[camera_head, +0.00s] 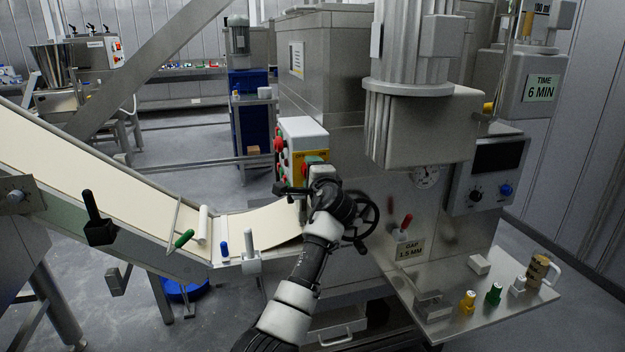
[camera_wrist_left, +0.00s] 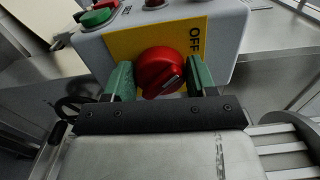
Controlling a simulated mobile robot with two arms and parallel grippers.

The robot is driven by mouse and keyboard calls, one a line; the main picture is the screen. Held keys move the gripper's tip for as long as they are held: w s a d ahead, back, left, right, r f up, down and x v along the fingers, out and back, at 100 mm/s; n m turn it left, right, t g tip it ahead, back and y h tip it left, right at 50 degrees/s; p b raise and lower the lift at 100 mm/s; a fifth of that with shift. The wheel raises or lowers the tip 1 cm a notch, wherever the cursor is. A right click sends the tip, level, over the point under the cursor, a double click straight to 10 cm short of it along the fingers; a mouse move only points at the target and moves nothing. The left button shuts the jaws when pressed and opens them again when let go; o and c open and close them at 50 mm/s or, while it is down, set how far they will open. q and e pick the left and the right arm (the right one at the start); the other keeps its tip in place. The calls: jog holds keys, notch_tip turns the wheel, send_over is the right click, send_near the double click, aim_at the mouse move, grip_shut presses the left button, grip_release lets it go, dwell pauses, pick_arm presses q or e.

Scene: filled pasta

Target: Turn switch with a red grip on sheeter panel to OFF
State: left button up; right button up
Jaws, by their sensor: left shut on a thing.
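The sheeter panel is a pale grey box (camera_head: 303,130) on the machine's side in the head view, with a yellow plate (camera_wrist_left: 118,46) in the left wrist view. The switch's round red grip (camera_wrist_left: 160,70) sits on that plate. A pale mark shows on the grip's lower right part, and the word OFF is printed to its right. My left gripper (camera_wrist_left: 160,76) has one green finger on each side of the red grip and is shut on it. My right gripper is out of view.
A green button (camera_wrist_left: 97,17) and a red button (camera_wrist_left: 154,3) sit close beside the yellow plate. A black handwheel (camera_head: 363,218) is just right of my wrist. The dough conveyor (camera_head: 120,178) runs below left. A metal shelf (camera_head: 455,322) holds several small coloured items.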

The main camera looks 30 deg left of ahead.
pick_arm(q)
jog(key=shift+n, duration=0.6)
jog(key=o, duration=0.9)
jog(key=b+v, duration=0.1)
jog(key=v, duration=1)
jog(key=shift+b, duration=0.3)
jog(key=shift+a, duration=0.1)
